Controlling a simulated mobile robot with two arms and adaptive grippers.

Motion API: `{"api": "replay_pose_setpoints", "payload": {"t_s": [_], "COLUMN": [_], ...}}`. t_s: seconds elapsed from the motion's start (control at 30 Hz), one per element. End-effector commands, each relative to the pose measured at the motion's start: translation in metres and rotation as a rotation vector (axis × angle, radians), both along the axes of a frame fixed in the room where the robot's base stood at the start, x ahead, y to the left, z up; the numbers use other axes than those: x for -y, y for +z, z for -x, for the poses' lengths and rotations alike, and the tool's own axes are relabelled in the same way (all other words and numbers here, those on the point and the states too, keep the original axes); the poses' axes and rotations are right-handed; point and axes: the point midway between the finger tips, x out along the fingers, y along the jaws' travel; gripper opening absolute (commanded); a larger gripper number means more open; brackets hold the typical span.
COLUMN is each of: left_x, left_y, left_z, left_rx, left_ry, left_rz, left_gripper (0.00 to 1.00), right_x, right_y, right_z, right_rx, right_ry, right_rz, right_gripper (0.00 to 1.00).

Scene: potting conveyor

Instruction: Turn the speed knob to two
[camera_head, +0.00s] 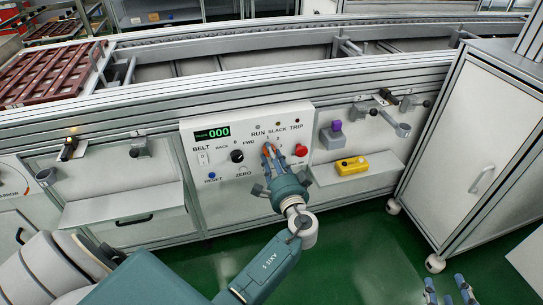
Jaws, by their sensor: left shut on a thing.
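The white control panel (222,195) is mounted on the front of the conveyor. My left gripper (270,150) is at the panel, right of the FWD label, with its fingers shut on the speed knob. The fingers hide most of the knob, so its pointer cannot be read. Small scale numbers show around the fingertips. The green display (212,133) reads 000. My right gripper (448,289) is at the bottom right, low over the green floor, with its fingers apart and nothing between them.
A black selector knob (237,156) sits left of my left gripper, and a red button (301,150) sits close to its right. The belt switch (203,158) and blue reset button (211,176) are further left. A yellow box (352,165) lies on the right shelf.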

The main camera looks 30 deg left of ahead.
Motion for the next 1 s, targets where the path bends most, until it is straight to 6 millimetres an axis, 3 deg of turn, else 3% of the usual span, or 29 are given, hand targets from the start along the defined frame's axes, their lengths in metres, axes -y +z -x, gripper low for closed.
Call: {"api": "replay_pose_setpoints", "payload": {"t_s": [0.1, 0.13, 0.23, 0.63, 1.0], "left_x": [0.002, 0.002, 0.002, 0.008, 0.065], "left_y": [0.003, 0.003, 0.003, 0.0, 0.0], "left_z": [-0.003, -0.003, -0.002, 0.005, 0.053], "left_rx": [0.005, 0.005, 0.006, 0.001, 0.001], "left_ry": [-0.008, -0.008, -0.007, -0.004, -0.006], "left_rz": [-0.002, -0.002, -0.001, 0.001, 0.002], "left_gripper": [0.03, 0.31, 0.48, 0.48, 0.48], "right_x": [0.0, 0.0, 0.0, 0.0, 0.0], "right_y": [0.0, 0.0, 0.0, 0.001, 0.001], "right_z": [0.0, 0.0, 0.0, 0.0, 0.0], "right_rx": [0.0, 0.0, 0.001, 0.003, 0.002], "right_ry": [0.0, 0.0, 0.0, 0.0, 0.0], "right_rz": [0.0, 0.0, 0.0, -0.001, 0.0], "right_gripper": [0.4, 0.4, 0.4, 0.4, 0.4]}}
